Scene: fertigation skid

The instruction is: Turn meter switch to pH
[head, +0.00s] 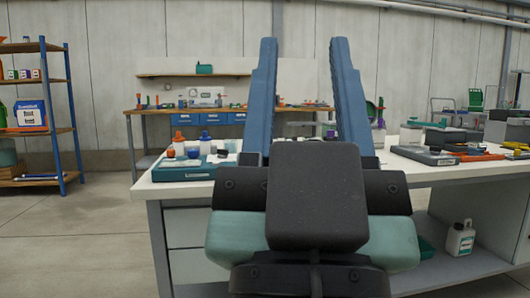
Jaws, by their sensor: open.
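My gripper (304,44) is open in the middle of the head view, its two long blue fingers pointing up and apart with nothing between them. It stands in front of the white-topped bench and hides the bench's middle. I cannot make out the meter or its switch for certain. A dark grey flat device (424,156) lies on the bench right of my gripper, but no dial or pH marking is readable on it.
A teal tray (178,172) with small bottles is at the bench's left end. Grey cases (508,127) and orange-handled tools stand at its right. A white jug (460,238) is on the lower shelf. A blue shelf rack is far left, with open floor before it.

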